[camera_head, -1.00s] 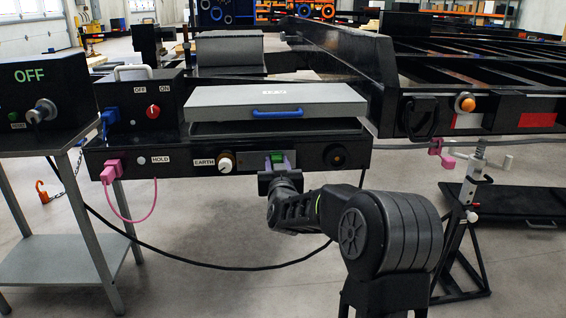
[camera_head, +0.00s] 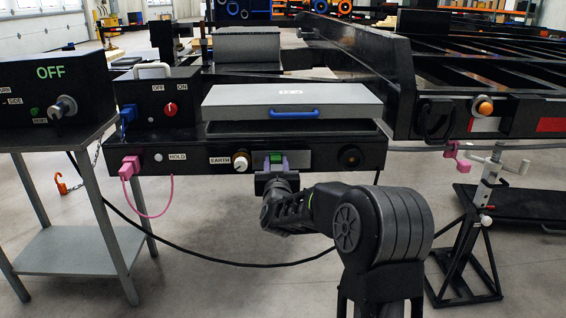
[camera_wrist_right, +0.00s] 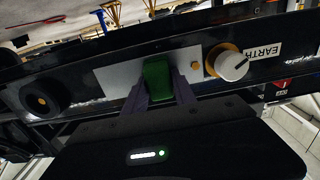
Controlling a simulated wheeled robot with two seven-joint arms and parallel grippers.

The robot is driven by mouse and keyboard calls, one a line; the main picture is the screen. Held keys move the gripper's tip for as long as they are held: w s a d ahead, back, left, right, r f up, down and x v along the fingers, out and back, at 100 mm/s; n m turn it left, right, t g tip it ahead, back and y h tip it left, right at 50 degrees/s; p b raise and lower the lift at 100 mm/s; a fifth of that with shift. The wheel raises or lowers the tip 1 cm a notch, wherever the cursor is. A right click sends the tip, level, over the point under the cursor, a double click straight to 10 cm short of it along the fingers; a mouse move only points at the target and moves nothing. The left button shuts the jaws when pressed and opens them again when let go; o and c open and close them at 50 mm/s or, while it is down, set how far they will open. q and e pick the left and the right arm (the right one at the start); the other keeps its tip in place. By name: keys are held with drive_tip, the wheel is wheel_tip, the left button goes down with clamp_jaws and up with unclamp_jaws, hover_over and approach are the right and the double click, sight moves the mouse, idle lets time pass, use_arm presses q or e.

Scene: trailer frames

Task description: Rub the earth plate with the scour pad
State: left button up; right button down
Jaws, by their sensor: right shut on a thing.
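The earth plate (camera_head: 297,160) is a pale metal strip on the front face of a black beam, to the right of the EARTH label and its white knob. It also shows in the wrist view (camera_wrist_right: 116,74). My right gripper (camera_head: 276,168) is shut on the green scour pad (camera_head: 276,156), at the plate's left part near the knob. In the wrist view the pad (camera_wrist_right: 157,82) sits between the purple fingers (camera_wrist_right: 160,92) in front of the plate. It seems to touch the plate, but the contact face is hidden. My left gripper is not in view.
The white EARTH knob (camera_head: 240,161) sticks out close to the pad. A round black fitting (camera_head: 349,157) is at the beam's right. A grey lid with a blue handle (camera_head: 294,113) lies above. A pink plug (camera_head: 129,168) with a hanging cord is at the left, beside a metal table (camera_head: 75,250).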

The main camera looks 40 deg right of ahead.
sight(261, 159)
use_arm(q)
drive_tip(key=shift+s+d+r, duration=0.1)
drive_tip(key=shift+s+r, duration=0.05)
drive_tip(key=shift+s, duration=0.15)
use_arm(e)
drive_tip(key=shift+w+a+r, duration=0.1)
drive_tip(key=shift+w+a, duration=0.15)
drive_tip(key=shift+a, duration=0.05)
drive_tip(key=shift+w+a+p, duration=0.3)
drive_tip(key=shift+w+a, duration=0.2)
drive_tip(key=shift+a, duration=0.2)
drive_tip(key=shift+w+a+p, duration=0.3)
drive_tip(key=shift+w+a, duration=0.2)
drive_tip(key=shift+a, duration=0.2)
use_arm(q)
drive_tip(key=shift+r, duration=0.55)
use_arm(e)
drive_tip(key=shift+s, duration=0.15)
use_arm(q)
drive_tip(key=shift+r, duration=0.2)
use_arm(e)
drive_tip(key=shift+v, duration=2.9)
use_arm(q)
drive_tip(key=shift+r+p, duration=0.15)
drive_tip(key=shift+p, duration=0.2)
use_arm(e)
drive_tip(key=shift+v, duration=1.5)
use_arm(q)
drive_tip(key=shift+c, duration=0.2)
